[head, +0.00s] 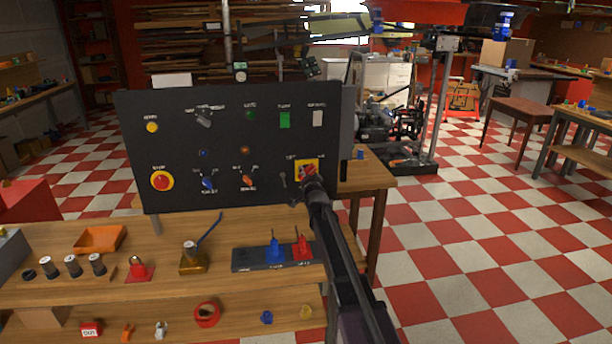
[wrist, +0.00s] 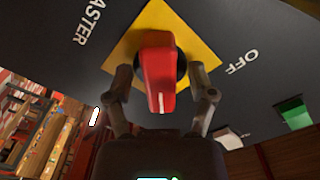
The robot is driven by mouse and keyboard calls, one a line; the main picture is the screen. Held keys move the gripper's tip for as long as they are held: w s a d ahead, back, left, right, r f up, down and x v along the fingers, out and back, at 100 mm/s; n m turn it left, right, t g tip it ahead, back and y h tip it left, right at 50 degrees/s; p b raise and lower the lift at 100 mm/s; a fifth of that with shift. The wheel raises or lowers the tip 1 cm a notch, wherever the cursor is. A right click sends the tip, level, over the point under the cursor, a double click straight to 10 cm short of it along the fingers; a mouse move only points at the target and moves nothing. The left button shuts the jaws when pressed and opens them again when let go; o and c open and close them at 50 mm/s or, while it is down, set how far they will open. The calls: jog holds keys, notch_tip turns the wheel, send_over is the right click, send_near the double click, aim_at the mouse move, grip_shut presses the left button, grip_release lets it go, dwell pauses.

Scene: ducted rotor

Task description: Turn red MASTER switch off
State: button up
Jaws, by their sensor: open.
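The red MASTER switch is a rotary handle on a yellow square plate (head: 299,164) at the lower right of the black panel. In the wrist view the red handle (wrist: 158,78) fills the middle, its white line pointing down the picture. The word MASTER reads to its left and OFF to its right. My gripper (wrist: 160,82) is open, with one finger on each side of the handle. Small gaps seem to show; I cannot tell whether either finger touches. In the head view my gripper (head: 311,178) partly covers the switch.
The black panel (head: 225,135) carries other controls, including a red stop button (head: 161,181), a blue knob (head: 208,184) and an orange knob (head: 247,181). The wooden bench (head: 170,226) below holds several small items. The checkered floor to the right is open.

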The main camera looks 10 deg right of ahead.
grip_shut()
jog(key=shift+a, duration=0.15)
